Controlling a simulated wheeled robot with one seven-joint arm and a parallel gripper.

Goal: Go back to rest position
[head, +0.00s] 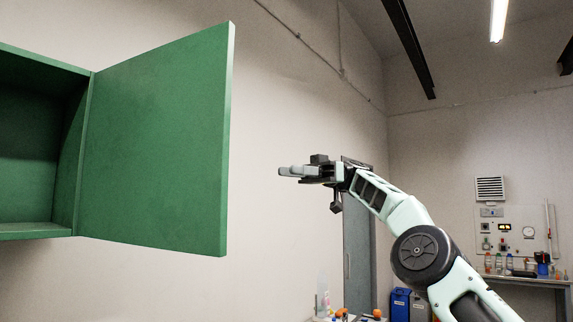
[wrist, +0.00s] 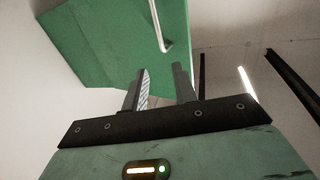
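My gripper (head: 284,171) is raised in mid-air, to the right of the open green cabinet door (head: 155,145) in the head view, with a gap of bare wall showing between them. The gripper points left toward the door side. In the wrist view its two fingers (wrist: 160,68) stand apart with nothing between them. The green door (wrist: 110,40) with a pale bar handle (wrist: 158,28) shows beyond the fingertips. My arm reaches up from the lower right of the head view.
The green cabinet (head: 30,150) on the left stands open, and its visible inside is empty. A bench (head: 535,281) with bottles is at the far right. The air around my gripper is clear.

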